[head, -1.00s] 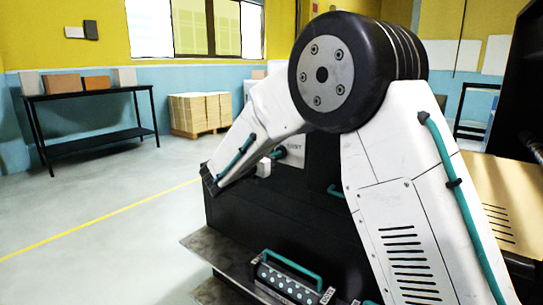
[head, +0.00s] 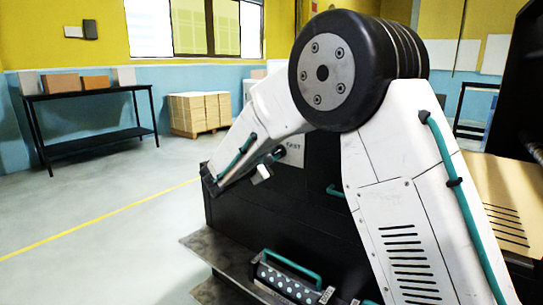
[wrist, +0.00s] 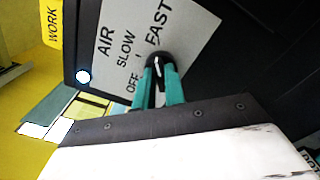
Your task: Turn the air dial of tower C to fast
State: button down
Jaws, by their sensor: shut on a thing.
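The air dial (wrist: 156,60) is a black knob with a white line, on a grey plate (wrist: 180,35) lettered AIR, OFF, SLOW and FAST. My gripper (wrist: 160,78) has its teal fingers shut on the dial, one on each side. The lettering is tilted in the wrist view; I cannot tell exactly which mark the white line points at. The plate is on a black machine front (head: 280,215). No letter C is visible.
A yellow WORK label (wrist: 53,24) and a lit white lamp (wrist: 83,77) are near the plate. Below in the head view are a metal ledge (head: 205,245) and a dotted roller with a teal handle (head: 292,268). Open floor (head: 100,205) lies left.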

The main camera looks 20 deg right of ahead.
jog(key=shift+m, duration=0.8)
jog(key=c, duration=1.5)
grip_release()
jog(key=shift+o, duration=0.2)
jog(key=v, duration=0.7)
jog(key=shift+s+a, duration=0.25)
jog(key=shift+s, duration=0.05)
jog(key=shift+f, duration=0.15)
